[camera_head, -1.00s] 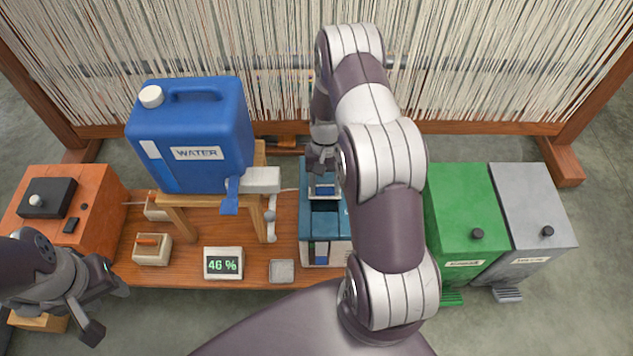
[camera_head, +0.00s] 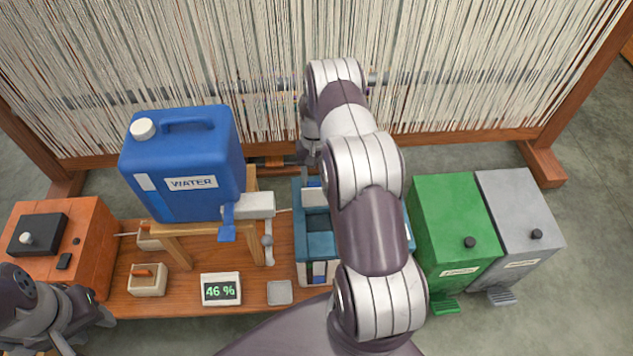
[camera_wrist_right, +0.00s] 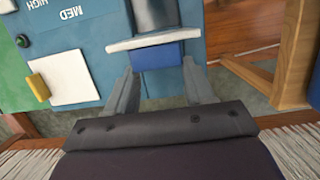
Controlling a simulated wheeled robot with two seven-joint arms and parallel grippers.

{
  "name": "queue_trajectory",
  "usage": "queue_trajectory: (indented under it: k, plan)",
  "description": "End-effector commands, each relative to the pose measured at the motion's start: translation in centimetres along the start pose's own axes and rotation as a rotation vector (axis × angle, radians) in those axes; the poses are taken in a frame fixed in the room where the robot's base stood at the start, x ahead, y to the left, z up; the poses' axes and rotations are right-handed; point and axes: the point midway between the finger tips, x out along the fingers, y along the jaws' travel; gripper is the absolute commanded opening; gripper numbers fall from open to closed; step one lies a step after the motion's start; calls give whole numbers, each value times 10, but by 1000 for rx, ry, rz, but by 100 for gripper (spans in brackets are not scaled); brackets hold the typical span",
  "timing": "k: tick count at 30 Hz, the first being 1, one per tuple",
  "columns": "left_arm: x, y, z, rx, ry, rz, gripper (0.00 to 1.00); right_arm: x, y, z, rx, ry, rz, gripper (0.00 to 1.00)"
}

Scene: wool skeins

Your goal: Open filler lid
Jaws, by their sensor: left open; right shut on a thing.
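The teal machine (camera_head: 302,240) stands on the bench, partly hidden behind my right arm. A blue tab under a white-edged plate, which looks like the filler lid (camera_wrist_right: 150,41), shows at the machine in the right wrist view. My right gripper (camera_wrist_right: 162,90) has its fingers on either side of the blue tab (camera_wrist_right: 158,56) and is shut on it. In the head view the right gripper (camera_head: 308,145) is at the machine's far side, mostly hidden by the arm. How far the lid is raised is unclear. My left gripper (camera_head: 92,325) is open and empty at the lower left.
A blue water canister (camera_head: 185,165) with a tap stands on a wooden stand left of the machine. A display (camera_head: 220,290) reads 46 %. Green (camera_head: 453,225) and grey (camera_head: 520,225) bins stand right. The loom (camera_head: 300,60) closes off the back.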

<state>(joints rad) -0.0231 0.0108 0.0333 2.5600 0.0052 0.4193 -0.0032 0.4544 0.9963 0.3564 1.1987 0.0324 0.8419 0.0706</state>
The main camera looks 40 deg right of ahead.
Motion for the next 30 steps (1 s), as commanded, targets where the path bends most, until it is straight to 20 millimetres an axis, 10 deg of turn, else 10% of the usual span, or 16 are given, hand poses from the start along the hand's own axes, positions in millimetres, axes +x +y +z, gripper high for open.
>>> queue_trajectory:
  k: [13,20,30]
  plan:
    - [13,0,2,0,0,0,43,20,0,-11,1,-25,1,1]
    - [12,0,1,0,0,0,43,15,0,-12,1,-18,1,76]
    - [10,0,1,0,0,0,43,9,0,-13,0,-13,0,79]
